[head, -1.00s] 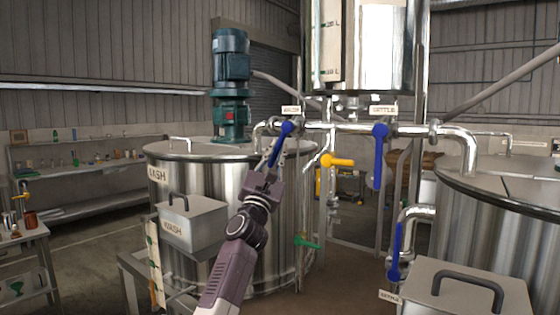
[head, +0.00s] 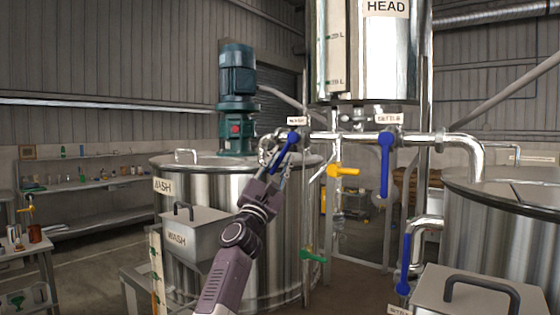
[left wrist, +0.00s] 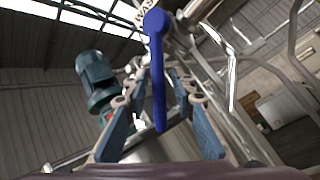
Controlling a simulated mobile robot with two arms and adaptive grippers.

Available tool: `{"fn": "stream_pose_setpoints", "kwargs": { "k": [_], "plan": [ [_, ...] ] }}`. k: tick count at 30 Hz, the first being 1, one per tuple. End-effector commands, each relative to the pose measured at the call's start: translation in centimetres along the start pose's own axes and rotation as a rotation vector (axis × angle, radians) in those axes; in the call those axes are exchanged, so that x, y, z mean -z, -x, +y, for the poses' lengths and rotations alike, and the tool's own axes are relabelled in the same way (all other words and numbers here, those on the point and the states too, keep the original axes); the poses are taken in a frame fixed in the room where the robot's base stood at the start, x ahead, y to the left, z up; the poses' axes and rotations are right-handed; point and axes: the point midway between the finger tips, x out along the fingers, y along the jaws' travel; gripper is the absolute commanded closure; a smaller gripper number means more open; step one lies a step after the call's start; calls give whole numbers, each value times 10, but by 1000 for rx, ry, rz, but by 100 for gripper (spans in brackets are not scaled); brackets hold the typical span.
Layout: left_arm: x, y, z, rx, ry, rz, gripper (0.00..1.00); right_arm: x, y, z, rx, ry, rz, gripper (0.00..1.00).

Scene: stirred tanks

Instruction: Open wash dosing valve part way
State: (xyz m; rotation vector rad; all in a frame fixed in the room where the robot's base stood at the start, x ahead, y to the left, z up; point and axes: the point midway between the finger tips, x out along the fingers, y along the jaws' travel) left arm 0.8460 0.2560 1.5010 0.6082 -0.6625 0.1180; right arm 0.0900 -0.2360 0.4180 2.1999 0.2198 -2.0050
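The wash dosing valve has a blue lever handle (head: 285,151) under a WASH label (head: 297,120), on the pipe above the wash tank (head: 235,195). The lever slants down and to the left. My left gripper (head: 276,164) is at the lever's lower part. In the left wrist view the lever (left wrist: 158,75) runs between the two fingers of my left gripper (left wrist: 160,92). The fingers are apart, with gaps visible on both sides of the lever. My right gripper is not in view.
A second blue lever (head: 385,165) under a SETTLE label hangs straight down to the right. A yellow handle (head: 343,171) sits between the two, and a green handle (head: 313,256) is lower. A green motor (head: 237,98) stands on the wash tank.

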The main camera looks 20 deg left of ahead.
Motion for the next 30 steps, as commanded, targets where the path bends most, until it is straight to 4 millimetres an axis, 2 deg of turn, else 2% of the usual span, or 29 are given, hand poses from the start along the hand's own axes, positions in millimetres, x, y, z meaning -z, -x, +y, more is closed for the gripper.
{"fn": "stream_pose_setpoints", "kwargs": {
  "k": [9,14,20,30],
  "plan": [
    [-1,0,2,-2,0,-1,71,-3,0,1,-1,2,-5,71],
    [1,9,3,-4,-5,1,71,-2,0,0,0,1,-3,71],
    [1,36,3,-1,-8,0,71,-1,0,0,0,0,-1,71],
    [0,93,0,0,-2,-1,71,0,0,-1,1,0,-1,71]
  ]
}}
